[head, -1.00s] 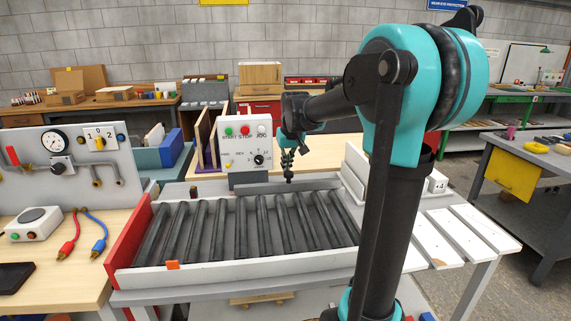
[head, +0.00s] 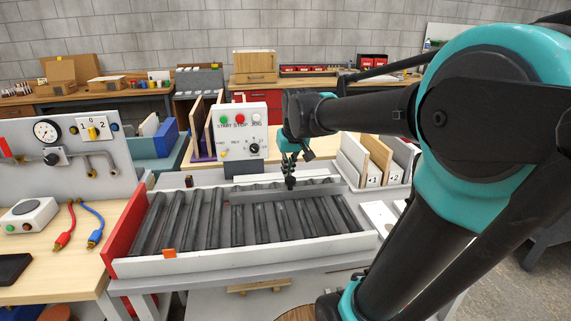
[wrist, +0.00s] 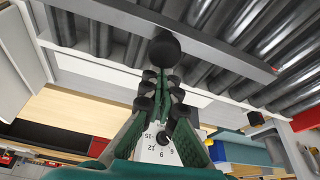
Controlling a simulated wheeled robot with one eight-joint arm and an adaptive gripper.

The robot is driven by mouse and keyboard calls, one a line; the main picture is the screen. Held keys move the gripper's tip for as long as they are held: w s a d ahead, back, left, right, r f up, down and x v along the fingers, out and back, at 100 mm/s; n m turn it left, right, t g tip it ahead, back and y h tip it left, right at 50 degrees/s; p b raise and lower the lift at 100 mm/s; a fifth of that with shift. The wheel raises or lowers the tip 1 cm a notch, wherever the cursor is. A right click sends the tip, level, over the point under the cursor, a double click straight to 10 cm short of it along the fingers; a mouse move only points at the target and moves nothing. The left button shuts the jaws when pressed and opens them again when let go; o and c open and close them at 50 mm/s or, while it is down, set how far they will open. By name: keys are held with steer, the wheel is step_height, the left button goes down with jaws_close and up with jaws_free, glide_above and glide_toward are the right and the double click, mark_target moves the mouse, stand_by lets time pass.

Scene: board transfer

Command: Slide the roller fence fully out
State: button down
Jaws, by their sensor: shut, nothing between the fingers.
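The roller fence (head: 285,195) is a long grey bar lying across the rollers, apart from the white back rail (head: 300,180). In the wrist view the fence (wrist: 225,49) runs diagonally over the rollers, with a small red mark at its right end. A round black knob (wrist: 165,49) shows at the bar, just in front of my fingertips. My gripper (head: 290,184) points down at the back side of the fence, right of its middle. In the wrist view my gripper (wrist: 160,84) has its fingers together and empty, close behind the knob; contact is unclear.
Numbered boards (head: 372,170) stand at back right. Rollers in front of the fence are clear.

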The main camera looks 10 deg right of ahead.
steer(key=shift+s+f, duration=0.1)
steer(key=shift+s, duration=0.25)
steer(key=w+r, duration=0.1)
steer(key=w, duration=0.3)
steer(key=v, duration=0.9)
steer(key=shift+a+r, duration=0.3)
steer(key=shift+r, duration=0.05)
